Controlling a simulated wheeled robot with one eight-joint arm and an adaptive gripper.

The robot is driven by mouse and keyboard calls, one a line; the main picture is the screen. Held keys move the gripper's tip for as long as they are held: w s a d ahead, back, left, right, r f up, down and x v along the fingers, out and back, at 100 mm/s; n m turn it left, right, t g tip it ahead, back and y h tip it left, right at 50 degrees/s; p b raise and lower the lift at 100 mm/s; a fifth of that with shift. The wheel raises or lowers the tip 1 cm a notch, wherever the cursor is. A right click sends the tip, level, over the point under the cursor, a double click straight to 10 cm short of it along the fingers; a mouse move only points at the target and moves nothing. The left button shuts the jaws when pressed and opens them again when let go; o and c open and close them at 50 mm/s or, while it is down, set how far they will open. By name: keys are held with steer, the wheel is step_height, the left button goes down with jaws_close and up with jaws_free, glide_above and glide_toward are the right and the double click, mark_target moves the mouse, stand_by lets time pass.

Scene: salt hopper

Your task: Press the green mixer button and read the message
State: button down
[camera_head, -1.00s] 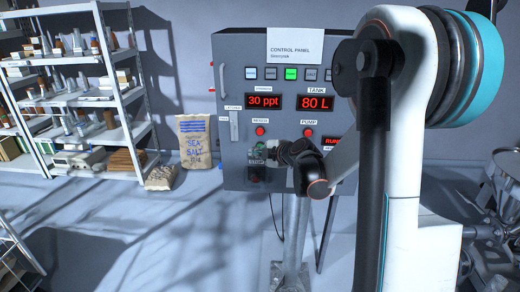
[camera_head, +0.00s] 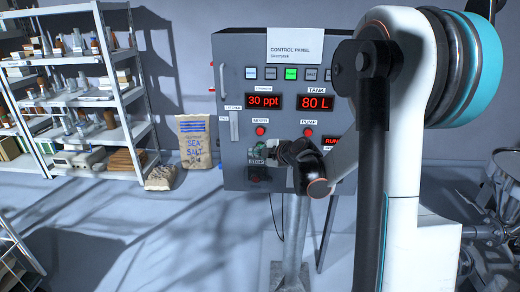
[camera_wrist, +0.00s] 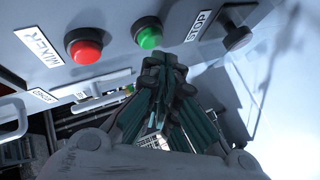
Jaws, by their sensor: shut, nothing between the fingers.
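The grey control panel (camera_head: 236,70) stands upright in front of me, with red displays reading 30 ppt (camera_head: 264,100) and 80 L (camera_head: 314,102). In the wrist view, the green button (camera_wrist: 148,37) sits just right of a red round light or button (camera_wrist: 86,46) and the MIXER label (camera_wrist: 37,40). My gripper (camera_wrist: 162,64) is shut and empty, with its tips just below the green button. I cannot tell whether they touch it. No new message is readable.
A black knob (camera_wrist: 237,36) lies right of the STOP label (camera_wrist: 198,26). A sea salt sack (camera_head: 194,142) stands left of the panel. Shelves (camera_head: 70,85) are at the far left. A metal machine (camera_head: 492,225) is at the right. The floor at left is mostly clear.

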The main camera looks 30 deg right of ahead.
steer(key=shift+w+d, duration=0.2)
steer(key=shift+w, duration=0.05)
steer(key=shift+w+d, duration=0.3)
steer(key=shift+w, duration=0.1)
stand_by(0.8)
steer(key=shift+s+a, duration=0.1)
stand_by(0.4)
steer(key=shift+s+a, duration=0.45)
steer(key=shift+s, duration=0.2)
steer(key=shift+s, duration=0.1)
steer(key=s+a, duration=0.1)
steer(key=s, duration=0.1)
steer(key=s+a, duration=0.1)
steer(key=s, duration=0.1)
steer(key=shift+a, duration=0.4)
stand_by(0.4)
